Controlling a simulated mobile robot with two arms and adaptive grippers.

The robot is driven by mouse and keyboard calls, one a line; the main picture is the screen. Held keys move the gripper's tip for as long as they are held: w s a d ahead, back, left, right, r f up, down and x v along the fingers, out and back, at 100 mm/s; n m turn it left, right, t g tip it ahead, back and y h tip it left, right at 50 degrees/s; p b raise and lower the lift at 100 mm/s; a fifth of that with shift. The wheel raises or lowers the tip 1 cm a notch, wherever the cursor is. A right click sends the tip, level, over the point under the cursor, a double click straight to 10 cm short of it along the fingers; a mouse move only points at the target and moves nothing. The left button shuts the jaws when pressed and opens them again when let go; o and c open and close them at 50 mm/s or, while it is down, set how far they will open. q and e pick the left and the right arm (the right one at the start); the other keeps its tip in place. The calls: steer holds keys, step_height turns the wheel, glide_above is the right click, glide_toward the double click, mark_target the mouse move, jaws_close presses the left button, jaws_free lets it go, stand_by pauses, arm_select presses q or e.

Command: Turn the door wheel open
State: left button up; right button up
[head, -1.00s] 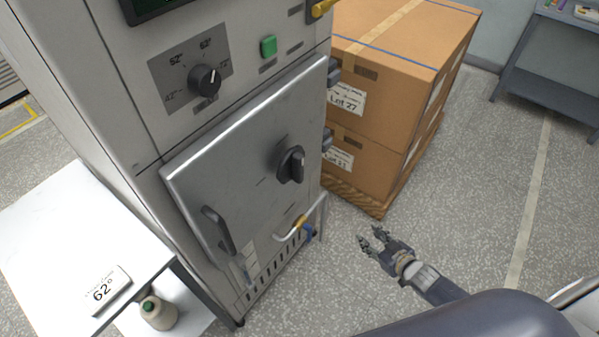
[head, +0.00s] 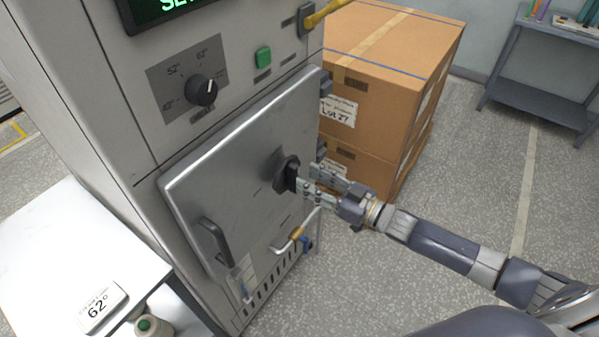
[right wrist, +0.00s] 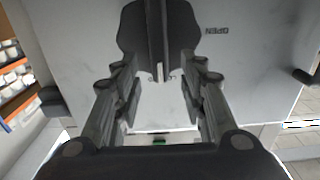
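The door wheel (head: 287,172) is a black knob with a raised grip bar, on the grey metal door (head: 235,165) of the cabinet. My right gripper (head: 312,180) is at the wheel, reaching in from the right. In the right wrist view, the wheel's bar (right wrist: 157,38) stands between the two spread fingers of the gripper (right wrist: 158,85), with a gap on each side. An upside-down "OPEN" label (right wrist: 217,31) is on the door beside the wheel. The door looks shut. My left gripper is out of view.
A black door handle (head: 215,243) is at the door's left edge. A dial (head: 201,92) and green button (head: 263,58) sit above. Stacked boxes (head: 385,70) stand behind right. A white table (head: 60,240) is at left.

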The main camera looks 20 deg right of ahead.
mark_target(298, 174)
steer(key=shift+x, duration=2.05)
steer(key=shift+c, duration=0.5)
jaws_close()
